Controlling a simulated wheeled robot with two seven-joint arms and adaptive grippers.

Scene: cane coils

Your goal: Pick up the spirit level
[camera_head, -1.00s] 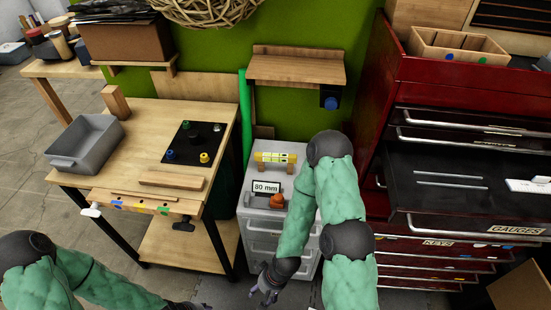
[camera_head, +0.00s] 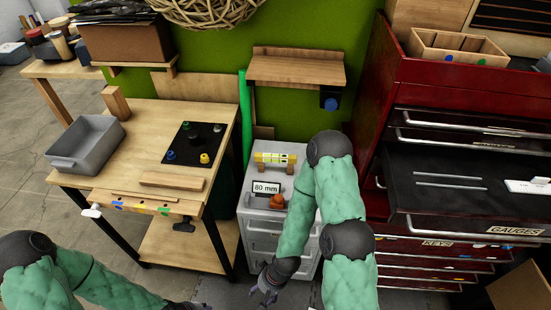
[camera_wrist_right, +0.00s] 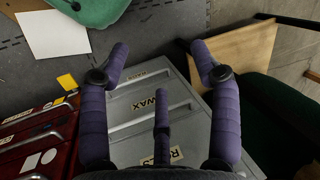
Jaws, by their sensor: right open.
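The spirit level (camera_head: 276,158) is a yellow bar that rests across small wooden supports on top of the grey drawer cabinet. In the head view it lies near the cabinet's back edge. My right gripper (camera_head: 266,289) hangs low in front of the cabinet, below its top and apart from the level. In the right wrist view the right gripper (camera_wrist_right: 158,62) has its purple fingers spread and empty, with the cabinet's drawer fronts beyond. The level is not seen in that view. My left gripper (camera_head: 190,307) shows only in part at the bottom edge, its fingers unclear.
On the grey cabinet (camera_head: 255,218) stand an "80 mm" sign (camera_head: 265,188) and an orange-brown object (camera_head: 277,202) in front of the level. A wooden shelf (camera_head: 296,68) hangs above. The red tool chest (camera_head: 380,130) stands right, the workbench (camera_head: 130,145) left.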

